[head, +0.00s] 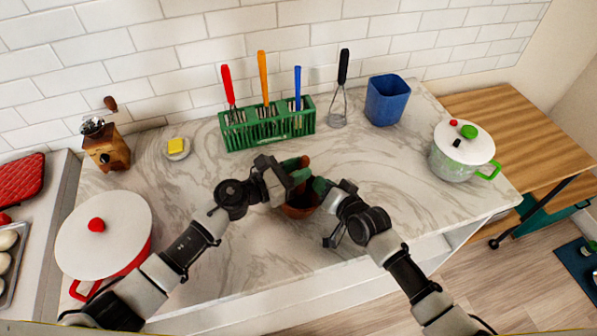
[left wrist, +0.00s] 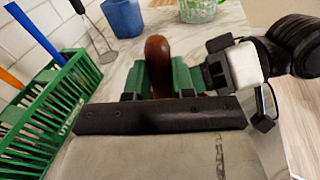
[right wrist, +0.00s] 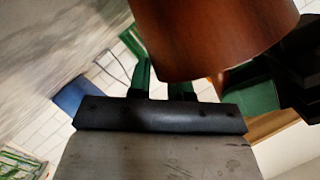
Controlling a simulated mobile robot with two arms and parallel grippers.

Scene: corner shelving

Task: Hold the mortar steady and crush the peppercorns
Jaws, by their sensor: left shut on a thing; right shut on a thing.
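The brown mortar (head: 299,211) stands on the marble counter, partly hidden behind my grippers. My right gripper (head: 321,187) is shut on the mortar at its right side; in the right wrist view the mortar (right wrist: 212,35) fills the top, by the green fingers (right wrist: 166,82). My left gripper (head: 297,170) is shut on the reddish-brown pestle (head: 305,161) above the mortar. In the left wrist view the pestle's rounded top (left wrist: 157,50) stands up between the green fingers (left wrist: 160,78). The pestle's lower end, the mortar's inside and any peppercorns are hidden.
A white pot (head: 462,155) is at right, a red-and-white pot (head: 110,235) and a grinder (head: 105,150) at left. The counter around the mortar is clear.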

